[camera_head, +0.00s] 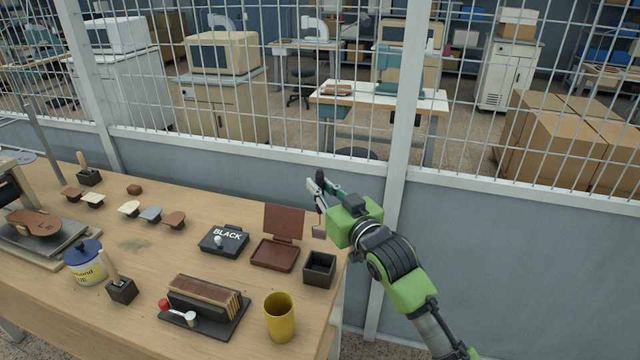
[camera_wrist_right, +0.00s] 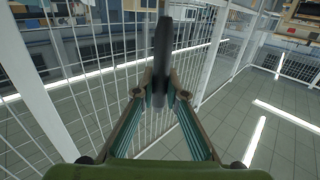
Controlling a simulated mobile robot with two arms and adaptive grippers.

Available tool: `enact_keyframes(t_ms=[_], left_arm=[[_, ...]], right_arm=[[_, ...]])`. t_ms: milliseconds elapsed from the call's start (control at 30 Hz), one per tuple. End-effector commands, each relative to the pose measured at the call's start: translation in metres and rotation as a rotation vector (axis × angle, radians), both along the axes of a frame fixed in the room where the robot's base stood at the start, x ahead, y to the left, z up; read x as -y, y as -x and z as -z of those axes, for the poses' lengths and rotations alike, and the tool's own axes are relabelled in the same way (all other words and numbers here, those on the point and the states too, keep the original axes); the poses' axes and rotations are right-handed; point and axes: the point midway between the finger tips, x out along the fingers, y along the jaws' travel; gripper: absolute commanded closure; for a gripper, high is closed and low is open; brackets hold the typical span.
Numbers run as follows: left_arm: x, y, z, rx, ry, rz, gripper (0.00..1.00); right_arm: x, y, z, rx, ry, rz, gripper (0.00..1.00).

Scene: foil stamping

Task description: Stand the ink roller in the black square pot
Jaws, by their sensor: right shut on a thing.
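My right gripper (camera_head: 316,186) is raised above the back right edge of the table, shut on the ink roller. The roller's dark handle (camera_wrist_right: 162,55) stands between the fingers in the wrist view. In the head view a thin pale frame and a small brownish end (camera_head: 319,231) hang below the fingers, partly beside the green wrist. The black square pot (camera_head: 319,269) stands at the table's right edge, below and apart from the roller. It is open at the top and looks empty. My left gripper is not in view.
Left of the pot are an open brown pad case (camera_head: 275,254) and a black box marked BLACK (camera_head: 224,239). A yellow cup (camera_head: 279,316) and a dark rack with a brown block (camera_head: 205,307) stand in front. A mesh fence (camera_head: 300,100) rises behind the table.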

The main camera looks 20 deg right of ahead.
Motion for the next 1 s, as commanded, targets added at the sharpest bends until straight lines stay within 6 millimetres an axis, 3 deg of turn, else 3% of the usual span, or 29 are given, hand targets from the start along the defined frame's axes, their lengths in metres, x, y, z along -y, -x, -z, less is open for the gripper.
enact_keyframes(t_ms=[467,1000], left_arm=[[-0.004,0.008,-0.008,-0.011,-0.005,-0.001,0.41],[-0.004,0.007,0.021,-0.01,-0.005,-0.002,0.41]], right_arm=[[0.0,0.001,-0.002,0.0,-0.001,0.003,1.0],[0.0,0.001,0.046,-0.001,0.0,0.003,1.0]])
